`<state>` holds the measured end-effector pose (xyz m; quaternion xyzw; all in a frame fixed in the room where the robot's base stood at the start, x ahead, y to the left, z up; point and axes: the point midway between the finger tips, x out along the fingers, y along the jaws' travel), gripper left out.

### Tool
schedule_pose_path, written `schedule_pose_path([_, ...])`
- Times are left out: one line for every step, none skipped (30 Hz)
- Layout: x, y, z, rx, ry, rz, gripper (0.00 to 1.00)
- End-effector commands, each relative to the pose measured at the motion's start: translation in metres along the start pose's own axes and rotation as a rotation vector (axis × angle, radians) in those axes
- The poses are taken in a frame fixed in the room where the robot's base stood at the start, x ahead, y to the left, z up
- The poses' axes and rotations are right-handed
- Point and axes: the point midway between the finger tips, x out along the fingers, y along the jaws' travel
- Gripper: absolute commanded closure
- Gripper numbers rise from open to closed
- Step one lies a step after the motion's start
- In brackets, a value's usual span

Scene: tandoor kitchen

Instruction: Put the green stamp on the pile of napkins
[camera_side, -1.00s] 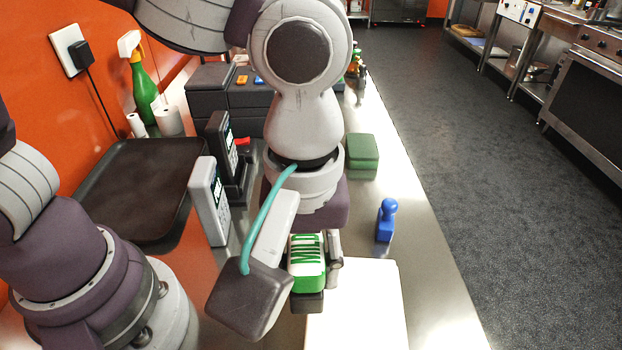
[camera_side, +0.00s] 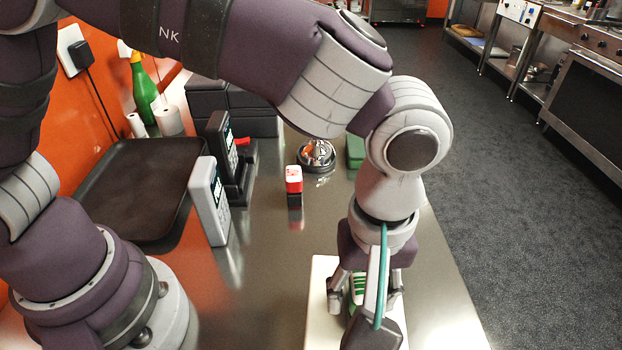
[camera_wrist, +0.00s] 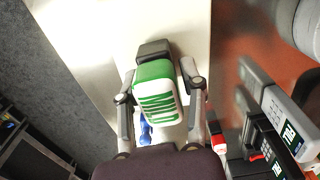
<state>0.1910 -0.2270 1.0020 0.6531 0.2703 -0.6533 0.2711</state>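The pile of napkins (camera_side: 318,325) is a flat white stack on the steel counter at the lower middle of the side view. It also fills the upper middle of the wrist view (camera_wrist: 110,60). The green stamp (camera_side: 357,291) is a small green and white block, with a dark base showing in the wrist view (camera_wrist: 157,95). My arm hides part of the stamp. I cannot tell whether its base touches the napkins.
A red stamp (camera_side: 293,178) stands behind the napkins, near a shiny bell (camera_side: 317,155) and a green block (camera_side: 355,150). A blue stamp (camera_wrist: 145,132) shows in the wrist view. Left are a grey terminal (camera_side: 208,200) and a dark tray (camera_side: 140,190).

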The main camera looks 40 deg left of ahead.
Motion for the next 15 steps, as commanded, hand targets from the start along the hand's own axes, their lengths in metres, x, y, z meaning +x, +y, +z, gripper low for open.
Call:
schedule_pose_path([0.0,0.0,0.0,0.0,0.0,0.0,0.49])
schedule_pose_path([0.0,0.0,0.0,0.0,0.0,0.0,0.45])
schedule_pose_path([0.0,0.0,0.0,0.0,0.0,0.0,0.43])
schedule_pose_path([0.0,0.0,0.0,0.0,0.0,0.0,0.43])
schedule_pose_path([0.0,0.0,0.0,0.0,0.0,0.0,0.43])
schedule_pose_path([0.0,0.0,0.0,0.0,0.0,0.0,0.43])
schedule_pose_path([0.0,0.0,0.0,0.0,0.0,0.0,0.43])
schedule_pose_path([0.0,0.0,0.0,0.0,0.0,0.0,0.43])
schedule_pose_path([0.0,0.0,0.0,0.0,0.0,0.0,0.43])
schedule_pose_path([-0.001,0.0,0.0,0.0,0.0,0.0,0.43])
schedule_pose_path([-0.001,0.0,0.0,0.0,0.0,0.001,0.43])
schedule_pose_path([-0.004,0.0,0.0,0.0,0.0,0.001,0.43])
schedule_pose_path([-0.006,0.0,0.0,0.0,0.001,0.002,0.43])
schedule_pose_path([-0.01,0.001,0.0,0.0,0.0,0.004,0.43])
schedule_pose_path([-0.017,0.001,0.0,0.0,0.0,0.005,0.43])
